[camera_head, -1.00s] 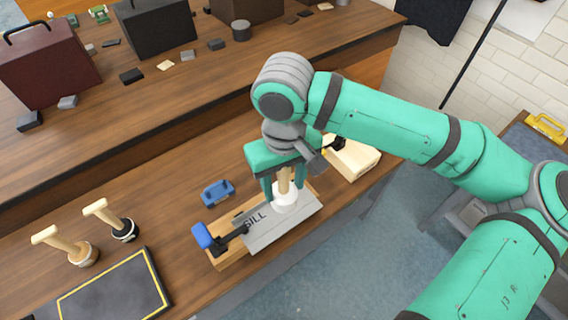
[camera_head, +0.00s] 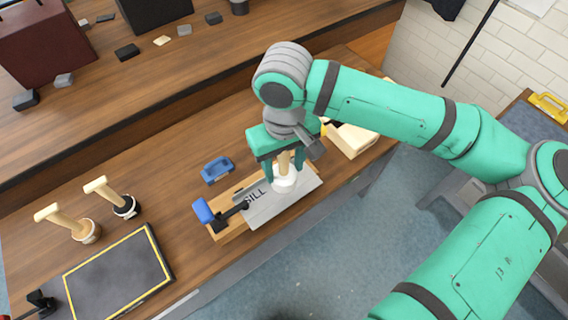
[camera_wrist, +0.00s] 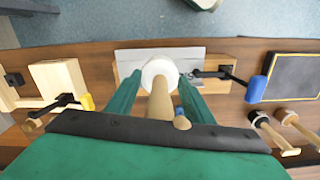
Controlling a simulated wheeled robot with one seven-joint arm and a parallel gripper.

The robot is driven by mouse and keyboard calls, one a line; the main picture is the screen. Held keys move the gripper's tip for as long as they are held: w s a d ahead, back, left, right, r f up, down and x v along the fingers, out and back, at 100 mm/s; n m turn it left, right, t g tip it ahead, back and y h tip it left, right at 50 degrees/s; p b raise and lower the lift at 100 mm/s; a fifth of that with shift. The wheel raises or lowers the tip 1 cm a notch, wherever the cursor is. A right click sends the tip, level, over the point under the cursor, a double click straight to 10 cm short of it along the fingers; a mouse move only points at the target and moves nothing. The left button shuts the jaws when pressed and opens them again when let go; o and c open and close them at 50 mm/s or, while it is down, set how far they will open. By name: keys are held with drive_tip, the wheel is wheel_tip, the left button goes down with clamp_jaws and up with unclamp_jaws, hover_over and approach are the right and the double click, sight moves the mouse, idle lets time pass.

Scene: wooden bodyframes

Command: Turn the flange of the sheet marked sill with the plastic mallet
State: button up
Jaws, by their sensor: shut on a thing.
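The grey sheet marked SILL (camera_head: 264,213) lies on a wooden block (camera_head: 219,231) at the table's front edge; it also shows in the wrist view (camera_wrist: 138,59). A dark clamp with a blue handle (camera_head: 202,210) sits at its left end. My gripper (camera_head: 284,168) is shut on the wooden handle of the plastic mallet (camera_head: 284,185), with its white head down over the sheet. In the wrist view the white head (camera_wrist: 159,72) shows beyond my fingers and covers part of the sheet. I cannot tell whether the head touches the sheet.
Two other mallets, one pale (camera_head: 85,231) and one black-headed (camera_head: 124,207), stand at left behind a black yellow-bordered mat (camera_head: 118,275). A blue object (camera_head: 217,169) lies behind the block. A pale wooden piece (camera_head: 352,138) is at right. A raised shelf with boxes runs behind.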

wheel_tip(320, 180, down, 9)
drive_tip(key=shift+s+f, duration=0.15)
drive_tip(key=shift+r, duration=0.2)
drive_tip(key=shift+c, duration=0.9)
drive_tip(key=shift+r, duration=0.35)
wheel_tip(320, 180, up, 8)
drive_tip(key=shift+f, duration=0.15)
wheel_tip(320, 180, down, 9)
wheel_tip(320, 180, up, 9)
drive_tip(key=shift+f, duration=0.1)
